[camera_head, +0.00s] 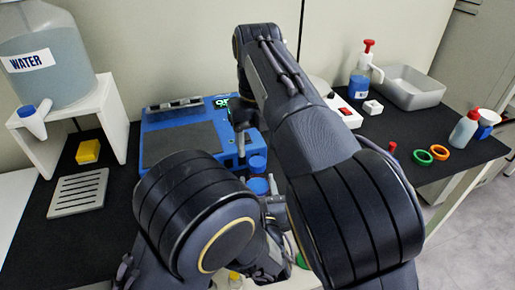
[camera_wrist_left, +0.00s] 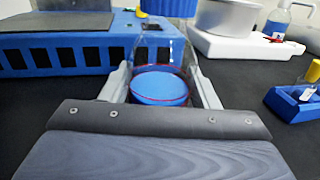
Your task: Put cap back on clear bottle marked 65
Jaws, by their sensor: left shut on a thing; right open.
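A clear bottle with blue contents (camera_wrist_left: 160,86) stands between the two fingers of my left gripper (camera_wrist_left: 161,84), which is shut on it. The contents also show in the head view (camera_head: 258,186). A blue cap (camera_wrist_left: 168,8) is at the top of the bottle, cut off by the wrist view's upper edge; it also shows in the head view (camera_head: 257,164). I cannot tell whether it is seated. No 65 marking is legible. My right gripper (camera_head: 243,118) is open, above and behind the cap, partly hidden by its own arm.
A blue machine (camera_head: 185,140) stands behind the bottle. A water tank (camera_head: 45,65) on a white stand, a yellow block (camera_head: 88,151) and a slotted tray (camera_head: 78,192) are left. Rings (camera_head: 439,152), a red-topped bottle (camera_head: 465,128) and a metal basin (camera_head: 410,88) are right.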

